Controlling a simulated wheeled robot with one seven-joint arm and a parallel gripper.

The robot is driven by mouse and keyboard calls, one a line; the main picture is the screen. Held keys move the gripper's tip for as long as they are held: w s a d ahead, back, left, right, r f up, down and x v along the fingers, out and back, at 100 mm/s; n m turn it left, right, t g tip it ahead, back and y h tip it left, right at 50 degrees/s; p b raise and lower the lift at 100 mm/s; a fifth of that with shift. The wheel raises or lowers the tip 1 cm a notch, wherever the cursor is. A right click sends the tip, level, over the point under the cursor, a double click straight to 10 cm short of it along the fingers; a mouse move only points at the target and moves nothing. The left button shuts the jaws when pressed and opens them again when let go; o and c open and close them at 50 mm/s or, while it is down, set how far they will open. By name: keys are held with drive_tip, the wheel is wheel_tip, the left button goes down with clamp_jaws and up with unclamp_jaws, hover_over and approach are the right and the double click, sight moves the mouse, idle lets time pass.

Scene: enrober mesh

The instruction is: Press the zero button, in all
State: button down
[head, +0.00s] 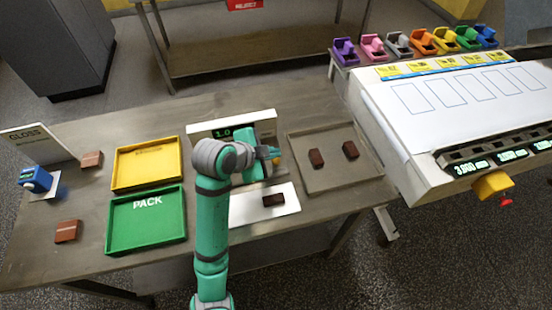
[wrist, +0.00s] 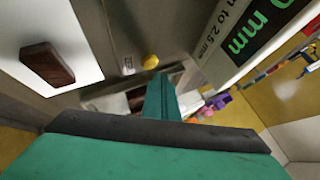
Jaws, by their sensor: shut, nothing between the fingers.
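A white gauge panel (head: 259,128) with a green-lit display (head: 222,134) reading about 1.0 stands at the back of the bench, partly hidden by my arm. In the wrist view its face (wrist: 222,58) shows large green "mm" lettering at the upper right. A round yellow button (head: 276,161) shows beside my gripper; it also shows in the wrist view (wrist: 151,62), with a small label beside it that I cannot read. My gripper (head: 274,150) is shut and empty, close to the button. The fingertips (wrist: 161,96) appear apart from it, though contact is hard to judge.
A dark brown bar (head: 273,200) lies on a white plate (head: 245,209) below my gripper. A grey-brown tray (head: 330,180) with two brown pieces is to the right. Yellow (head: 118,181) and green PACK (head: 111,240) trays are left. A white machine (head: 405,150) stands farther right.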

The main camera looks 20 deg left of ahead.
sight(273, 164)
drive_tip(key=shift+f, duration=0.1)
idle(0.3)
drive_tip(key=shift+f, duration=0.3)
drive_tip(key=shift+f, duration=0.5)
idle(0.7)
drive_tip(key=shift+r, duration=0.9)
drive_tip(key=shift+r, duration=0.1)
drive_tip(key=shift+r, duration=2.45)
